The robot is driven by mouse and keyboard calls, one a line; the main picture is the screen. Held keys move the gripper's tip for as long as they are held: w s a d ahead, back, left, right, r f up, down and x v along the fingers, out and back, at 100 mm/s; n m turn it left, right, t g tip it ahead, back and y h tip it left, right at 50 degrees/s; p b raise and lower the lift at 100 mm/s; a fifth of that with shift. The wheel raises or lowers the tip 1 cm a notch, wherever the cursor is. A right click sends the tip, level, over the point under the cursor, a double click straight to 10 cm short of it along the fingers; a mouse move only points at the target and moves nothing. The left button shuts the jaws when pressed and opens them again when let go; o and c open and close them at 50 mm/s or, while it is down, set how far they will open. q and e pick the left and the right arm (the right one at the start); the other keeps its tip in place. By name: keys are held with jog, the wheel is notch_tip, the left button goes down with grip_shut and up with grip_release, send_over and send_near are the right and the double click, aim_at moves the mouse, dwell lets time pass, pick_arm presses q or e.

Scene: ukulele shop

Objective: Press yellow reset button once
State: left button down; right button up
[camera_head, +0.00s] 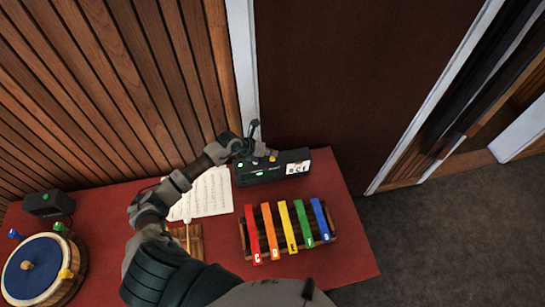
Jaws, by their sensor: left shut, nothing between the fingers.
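A black box (299,160) with green lights and a white label stands at the back right of the red table. A small yellow button (273,158) shows on its top. My left arm reaches across the table from the bottom. My left gripper (254,143) is shut and empty, over the left part of the box, just left of the yellow button. I cannot tell whether a fingertip touches the box. My right gripper is not in view.
On the red table (345,230), a xylophone (286,230) with coloured bars lies in front of the box. Sheet music (212,195) lies left of it. A blue drum (38,270) and a small black box (48,203) stand at the left. A slatted wall rises behind.

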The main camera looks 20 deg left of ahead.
aim_at(272, 158)
pick_arm(q)
jog(key=shift+a+r, duration=0.1)
jog(key=shift+r, duration=0.05)
notch_tip(272, 158, up, 5)
jog(key=p, duration=0.4)
jog(key=shift+f, duration=0.2)
dwell(0.7)
